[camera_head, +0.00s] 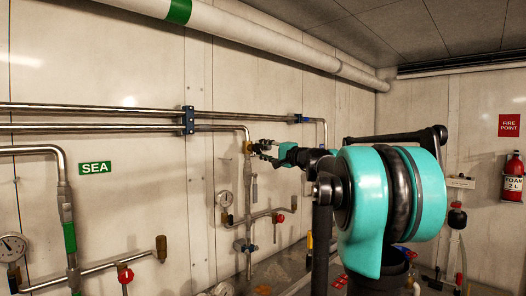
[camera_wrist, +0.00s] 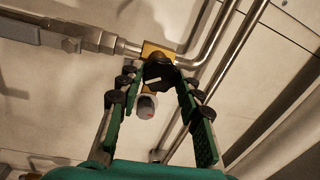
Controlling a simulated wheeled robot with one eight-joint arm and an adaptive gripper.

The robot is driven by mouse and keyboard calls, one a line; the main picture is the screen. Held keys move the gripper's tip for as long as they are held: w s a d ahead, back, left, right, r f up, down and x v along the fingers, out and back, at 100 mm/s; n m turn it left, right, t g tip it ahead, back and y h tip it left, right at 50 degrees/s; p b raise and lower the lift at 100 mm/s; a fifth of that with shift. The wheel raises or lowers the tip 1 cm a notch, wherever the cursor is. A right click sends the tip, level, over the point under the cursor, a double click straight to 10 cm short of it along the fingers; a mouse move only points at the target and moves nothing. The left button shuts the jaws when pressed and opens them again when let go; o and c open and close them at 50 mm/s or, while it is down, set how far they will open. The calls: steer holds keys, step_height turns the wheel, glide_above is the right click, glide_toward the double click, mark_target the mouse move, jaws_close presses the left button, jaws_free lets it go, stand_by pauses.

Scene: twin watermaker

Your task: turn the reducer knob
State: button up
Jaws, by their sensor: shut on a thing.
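The reducer knob (camera_wrist: 157,76) is black with a pale pointer line. It sits on a brass body (camera_wrist: 152,49) on the pipework in the wrist view. My gripper (camera_wrist: 157,80) has its green, black-padded fingers on either side of the knob, with the tips closed on it. In the head view my gripper (camera_head: 260,149) reaches left to the brass fitting (camera_head: 247,147) at the top of a vertical pipe. The knob itself is too small to make out there.
A small pale cylinder with a red mark (camera_wrist: 147,106) lies between my fingers. Metal pipes (camera_wrist: 210,45) run close by on the right. Below the fitting in the head view are a gauge (camera_head: 225,198) and a red-handled valve (camera_head: 280,218). A green SEA sign (camera_head: 95,168) is on the wall.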

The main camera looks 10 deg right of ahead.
steer(key=shift+m, duration=1)
steer(key=o, duration=1.2)
steer(key=shift+c, duration=0.2)
steer(key=shift+s, duration=0.1)
steer(key=v, duration=1.2)
steer(key=shift+a+f, duration=0.1)
steer(key=shift+a, duration=0.05)
